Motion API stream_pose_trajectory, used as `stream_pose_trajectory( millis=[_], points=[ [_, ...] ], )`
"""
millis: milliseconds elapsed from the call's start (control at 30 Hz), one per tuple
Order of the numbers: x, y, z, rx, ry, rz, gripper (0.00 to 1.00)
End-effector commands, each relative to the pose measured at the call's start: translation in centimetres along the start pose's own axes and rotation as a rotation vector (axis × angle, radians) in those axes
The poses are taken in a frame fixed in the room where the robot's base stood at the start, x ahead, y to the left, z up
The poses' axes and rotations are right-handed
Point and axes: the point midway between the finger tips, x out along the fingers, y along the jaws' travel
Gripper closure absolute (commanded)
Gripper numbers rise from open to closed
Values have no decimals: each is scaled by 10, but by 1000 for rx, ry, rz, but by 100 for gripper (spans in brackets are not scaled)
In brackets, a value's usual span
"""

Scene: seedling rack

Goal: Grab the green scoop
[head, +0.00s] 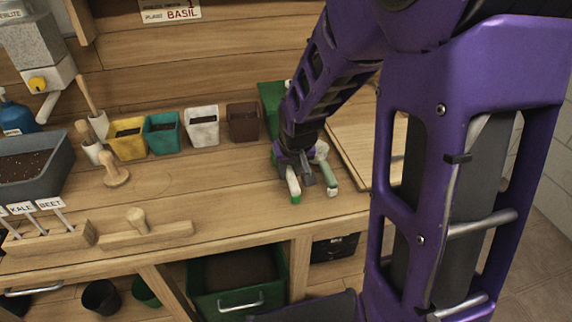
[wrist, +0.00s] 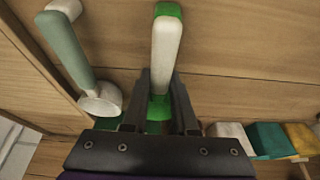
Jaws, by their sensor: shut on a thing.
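A scoop with a long white handle, a green end cap and a bright green head lies on the wooden bench; this green scoop (head: 293,184) also shows in the wrist view (wrist: 166,48). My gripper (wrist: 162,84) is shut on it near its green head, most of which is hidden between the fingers. In the head view my gripper (head: 298,172) is low at the bench's front right. A second scoop (head: 328,174) with a sage-green handle and a white head lies just right of my gripper; in the wrist view (wrist: 69,48) it is at the left, apart from the fingers.
A brown pot (head: 242,122), a white pot (head: 201,126), a teal pot (head: 162,133) and a yellow pot (head: 126,139) stand behind and left of my gripper. A wooden board (head: 352,133) lies to the right. The bench (head: 225,180) left of my gripper is clear.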

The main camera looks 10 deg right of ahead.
Motion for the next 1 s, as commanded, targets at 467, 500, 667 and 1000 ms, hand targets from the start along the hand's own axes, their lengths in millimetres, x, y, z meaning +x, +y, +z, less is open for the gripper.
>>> stream_pose_trajectory(
  millis=[467, 500, 667, 1000],
  points=[
    [-40, 0, -18, 1, 6, 0, 100],
    [-48, 0, -21, 0, 6, 0, 100],
    [-75, 0, -32, 0, 4, 0, 100],
    [-93, 0, -38, 0, 0, 0, 100]
  ],
)
